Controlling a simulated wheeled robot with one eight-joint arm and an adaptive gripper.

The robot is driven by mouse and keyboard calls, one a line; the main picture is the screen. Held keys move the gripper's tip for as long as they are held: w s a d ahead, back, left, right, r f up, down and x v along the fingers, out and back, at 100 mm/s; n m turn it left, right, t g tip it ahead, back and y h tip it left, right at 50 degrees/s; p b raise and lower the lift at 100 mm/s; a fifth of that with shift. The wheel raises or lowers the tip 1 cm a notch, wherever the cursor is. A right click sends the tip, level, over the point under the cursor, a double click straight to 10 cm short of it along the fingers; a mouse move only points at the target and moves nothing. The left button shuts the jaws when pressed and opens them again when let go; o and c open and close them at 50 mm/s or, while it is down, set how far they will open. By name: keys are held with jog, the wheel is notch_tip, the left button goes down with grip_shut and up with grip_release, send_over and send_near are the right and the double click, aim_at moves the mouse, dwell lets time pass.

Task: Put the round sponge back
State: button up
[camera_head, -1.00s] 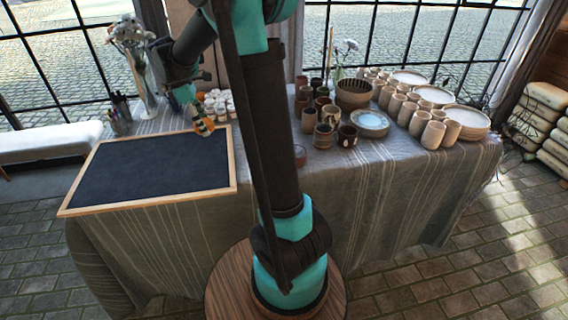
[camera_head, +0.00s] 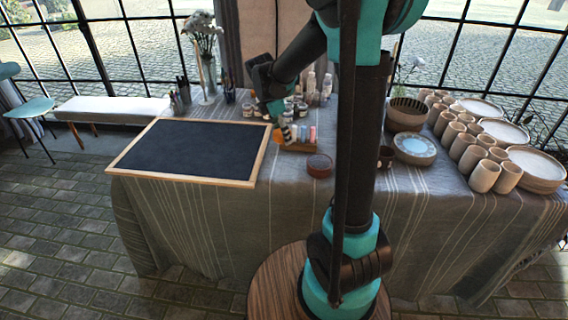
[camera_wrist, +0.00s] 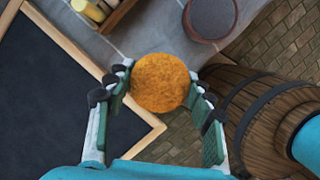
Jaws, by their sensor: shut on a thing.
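The round sponge (camera_wrist: 160,83) is an orange-yellow disc with a rough face. It fills the space between the two green-padded fingers of my gripper (camera_wrist: 160,92) in the wrist view. My gripper is shut on it. In the head view the sponge (camera_head: 278,135) shows as a small orange patch below my gripper (camera_head: 276,118), by the right edge of the black board. A small wooden tray (camera_wrist: 116,18) with several light, rounded pieces lies beyond it in the wrist view. In the head view coloured pieces (camera_head: 303,134) stand there.
The wood-framed black board (camera_head: 190,150) lies to the left. A round dark-red dish (camera_head: 319,165) sits to the right, also visible in the wrist view (camera_wrist: 211,17). Small paint jars (camera_head: 252,108), cups (camera_head: 484,176) and plates (camera_head: 414,148) stand farther back and right.

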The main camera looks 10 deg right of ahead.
aim_at(284, 167)
notch_tip(284, 167, down, 13)
jog(key=shift+r, duration=0.1)
dwell(0.3)
jog(key=shift+f, duration=0.2)
jog(key=o, duration=1.1)
jog(key=shift+r, duration=0.1)
